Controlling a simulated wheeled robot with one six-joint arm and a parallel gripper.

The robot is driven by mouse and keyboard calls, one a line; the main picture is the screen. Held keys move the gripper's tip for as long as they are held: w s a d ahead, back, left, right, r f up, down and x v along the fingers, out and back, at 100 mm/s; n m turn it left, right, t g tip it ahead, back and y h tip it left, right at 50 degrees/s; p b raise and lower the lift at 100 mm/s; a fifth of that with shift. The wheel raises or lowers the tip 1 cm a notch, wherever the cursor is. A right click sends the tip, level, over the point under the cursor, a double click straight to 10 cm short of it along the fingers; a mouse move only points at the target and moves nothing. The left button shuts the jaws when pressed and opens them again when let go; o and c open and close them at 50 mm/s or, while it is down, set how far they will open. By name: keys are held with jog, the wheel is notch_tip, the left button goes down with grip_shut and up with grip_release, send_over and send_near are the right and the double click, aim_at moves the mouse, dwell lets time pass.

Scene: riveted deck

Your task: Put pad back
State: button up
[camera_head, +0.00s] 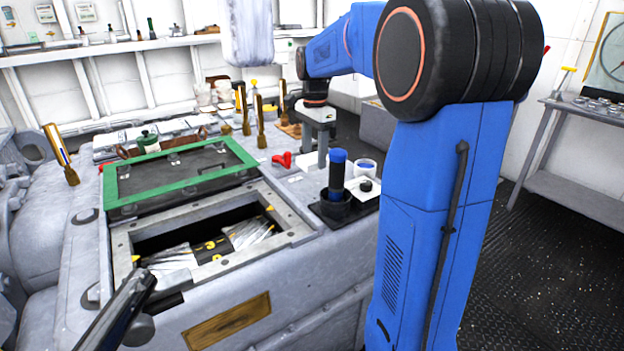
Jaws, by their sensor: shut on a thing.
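My gripper (318,148) points down at the end of my blue arm, over the grey worktop behind the open hatch. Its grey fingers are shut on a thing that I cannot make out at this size. I cannot pick out the pad for certain. A dark tray (327,216) at the worktop's right edge holds a blue-and-black cylinder (337,172) standing upright in a black base. Beside it lies a white square piece with a black knob (365,185). My gripper is behind and left of the cylinder.
An open hatch (290,213) with a green-edged lid (183,185) takes up the near worktop; papers lie inside. A red piece (283,159) lies left of my gripper. A white cup (365,168) stands by the cylinder.

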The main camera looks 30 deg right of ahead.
aim_at(314, 187)
jog(key=shift+f, duration=3.8)
jog(key=o, duration=1)
jog(key=shift+f, duration=0.15)
notch_tip(314, 187, up, 12)
jog(key=shift+f, duration=0.2)
jog(key=shift+r, duration=0.4)
